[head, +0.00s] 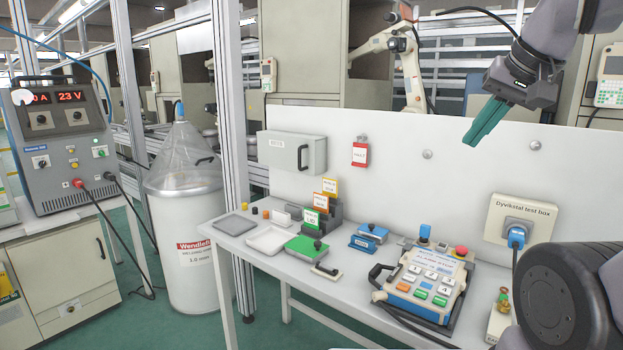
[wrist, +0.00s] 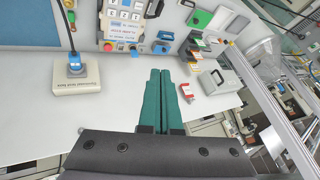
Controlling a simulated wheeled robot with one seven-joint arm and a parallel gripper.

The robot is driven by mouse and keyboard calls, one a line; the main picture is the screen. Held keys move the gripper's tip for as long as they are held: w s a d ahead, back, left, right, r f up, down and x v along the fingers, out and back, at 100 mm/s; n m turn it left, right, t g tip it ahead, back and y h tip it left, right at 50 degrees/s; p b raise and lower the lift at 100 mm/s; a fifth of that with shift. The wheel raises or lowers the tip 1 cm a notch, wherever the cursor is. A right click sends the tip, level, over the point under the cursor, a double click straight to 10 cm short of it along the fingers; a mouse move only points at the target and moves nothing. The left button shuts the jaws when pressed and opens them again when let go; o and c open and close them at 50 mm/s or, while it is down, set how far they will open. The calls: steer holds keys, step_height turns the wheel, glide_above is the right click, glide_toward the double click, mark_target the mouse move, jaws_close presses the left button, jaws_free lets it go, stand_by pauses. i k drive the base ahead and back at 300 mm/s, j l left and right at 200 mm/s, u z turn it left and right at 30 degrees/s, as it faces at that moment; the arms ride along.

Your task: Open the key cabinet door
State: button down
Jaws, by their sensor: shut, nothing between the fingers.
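The key cabinet (head: 291,153) is a light grey box on the white back panel, left of the middle in the head view. Its front has a dark handle (head: 302,157) near the right side, and its door looks closed. In the wrist view the cabinet (wrist: 221,80) shows small, beyond the fingers and to the right. My gripper (head: 478,136) has green fingers and is at the upper right of the head view, in front of the panel's top edge and well away from the cabinet. In the wrist view its fingers (wrist: 160,80) lie together, with nothing between them.
A red tag (head: 360,152) hangs right of the cabinet. Below, the white table (head: 345,290) holds trays, card holders, a green box (head: 307,248) and a control pendant (head: 425,285). A test box (head: 520,217) is at the right. A metal post (head: 230,130) stands left of the cabinet.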

mark_target(285, 152)
steer(key=i+j, duration=0.15)
steer(key=j, duration=0.2)
steer(key=i+j, duration=0.35)
steer(key=j, duration=0.3)
steer(key=i+j, duration=0.15)
steer(key=j, duration=0.2)
steer(key=u, duration=0.05)
